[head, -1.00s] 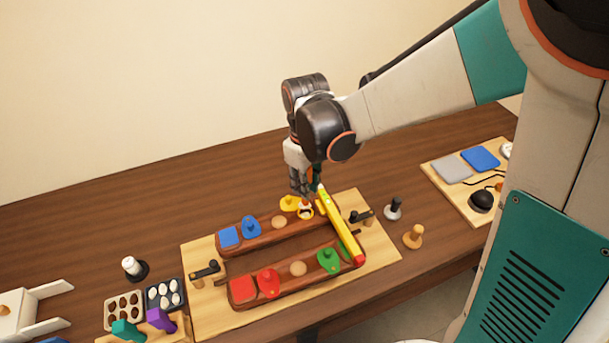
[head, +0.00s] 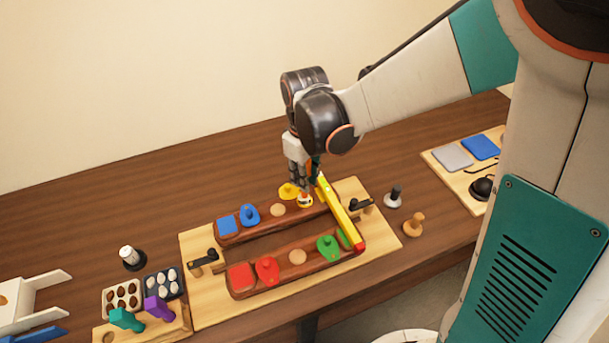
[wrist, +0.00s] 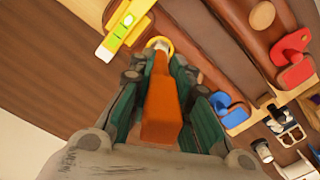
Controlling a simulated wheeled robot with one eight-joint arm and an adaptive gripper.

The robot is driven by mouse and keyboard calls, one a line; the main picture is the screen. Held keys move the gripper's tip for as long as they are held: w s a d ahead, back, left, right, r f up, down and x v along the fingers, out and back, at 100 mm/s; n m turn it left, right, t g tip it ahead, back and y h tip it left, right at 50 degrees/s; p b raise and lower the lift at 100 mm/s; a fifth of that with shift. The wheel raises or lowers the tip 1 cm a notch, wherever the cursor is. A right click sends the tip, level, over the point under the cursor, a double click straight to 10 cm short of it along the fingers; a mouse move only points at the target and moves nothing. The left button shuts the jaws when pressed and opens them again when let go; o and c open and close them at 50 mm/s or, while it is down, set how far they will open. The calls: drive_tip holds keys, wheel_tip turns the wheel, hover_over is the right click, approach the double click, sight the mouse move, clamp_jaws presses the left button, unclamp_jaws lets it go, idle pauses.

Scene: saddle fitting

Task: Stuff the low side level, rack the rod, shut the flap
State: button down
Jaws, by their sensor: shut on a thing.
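My gripper (head: 302,185) is shut on an orange-handled rod (wrist: 162,100), which lies between its fingers in the wrist view. The rod's pale tip is at a yellow ring (wrist: 158,44) on the far panel (head: 262,226); I cannot tell how deep it is. A yellow flap (head: 288,190) is beside the ring and looks swung aside from it. The near panel (head: 312,264) carries red and green flaps.
Trays of brown lumps (head: 122,297) and white lumps (head: 163,282) stand at the left, behind a stand with teal and purple pieces (head: 158,308). The table behind the panels is clear.

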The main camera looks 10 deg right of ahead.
drive_tip(key=shift+f+b, duration=1.55)
drive_tip(key=shift+f, duration=0.2)
idle(1.2)
drive_tip(key=shift+r, duration=0.1)
drive_tip(key=shift+r+p, duration=2.9)
drive_tip(key=shift+r, duration=1.05)
